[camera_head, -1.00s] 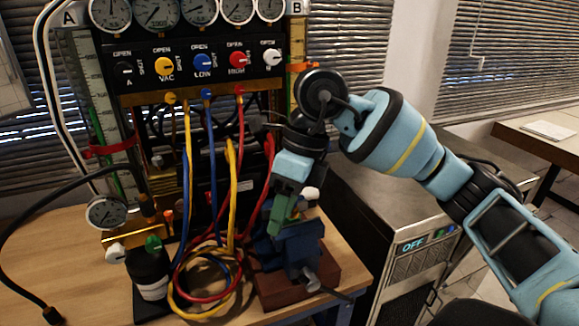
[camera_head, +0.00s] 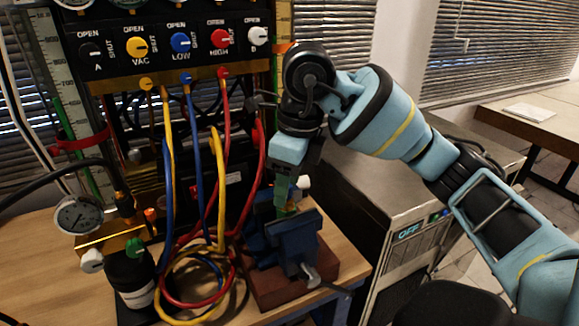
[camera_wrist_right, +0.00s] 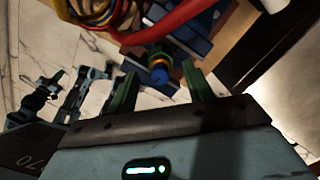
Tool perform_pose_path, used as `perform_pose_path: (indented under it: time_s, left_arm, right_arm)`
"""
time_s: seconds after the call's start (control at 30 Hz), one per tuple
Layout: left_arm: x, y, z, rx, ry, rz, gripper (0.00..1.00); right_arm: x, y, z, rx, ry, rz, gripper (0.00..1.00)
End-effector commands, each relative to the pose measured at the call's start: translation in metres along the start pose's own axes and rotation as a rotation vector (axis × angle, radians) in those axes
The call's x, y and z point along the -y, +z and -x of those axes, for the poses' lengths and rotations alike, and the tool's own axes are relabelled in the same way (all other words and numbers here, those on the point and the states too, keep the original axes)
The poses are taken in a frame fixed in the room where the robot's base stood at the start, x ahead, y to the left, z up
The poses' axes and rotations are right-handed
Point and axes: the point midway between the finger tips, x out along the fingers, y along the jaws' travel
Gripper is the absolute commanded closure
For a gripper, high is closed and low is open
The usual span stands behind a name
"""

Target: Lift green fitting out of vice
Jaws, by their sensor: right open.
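The blue vice (camera_head: 298,240) stands on a reddish-brown block at the right front of the wooden bench. My right gripper (camera_head: 284,207) points down just above and behind its jaws. In the right wrist view its two green fingers (camera_wrist_right: 160,88) are spread apart. My left gripper is not in view.
A gauge panel (camera_head: 160,42) with coloured knobs stands behind. Red, blue and yellow hoses (camera_head: 215,190) loop down close left of the vice. A dial gauge (camera_head: 77,215) and black cylinder (camera_head: 130,275) stand at the left. A metal cabinet (camera_head: 390,190) is at the right.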

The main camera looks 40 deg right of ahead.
Motion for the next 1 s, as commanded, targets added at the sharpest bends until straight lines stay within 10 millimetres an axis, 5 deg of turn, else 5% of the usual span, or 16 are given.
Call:
perform_pose_path:
  time_s: [0.2,0.53,0.93,0.97,1.0]
  left_arm:
    - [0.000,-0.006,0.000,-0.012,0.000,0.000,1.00]
    - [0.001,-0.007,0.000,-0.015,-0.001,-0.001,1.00]
    - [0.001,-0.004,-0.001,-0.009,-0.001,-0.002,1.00]
    - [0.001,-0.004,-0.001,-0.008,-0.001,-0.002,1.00]
    - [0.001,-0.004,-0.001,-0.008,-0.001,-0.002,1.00]
  right_arm:
    - [0.000,0.000,-0.018,0.000,0.000,0.001,0.49]
    - [0.000,0.000,-0.021,0.001,-0.001,0.001,0.49]
    - [0.000,0.000,-0.021,0.001,0.000,0.000,1.00]
    - [0.000,0.000,-0.021,0.001,0.000,0.000,1.00]
    - [0.000,0.000,-0.021,0.001,0.000,0.000,0.76]
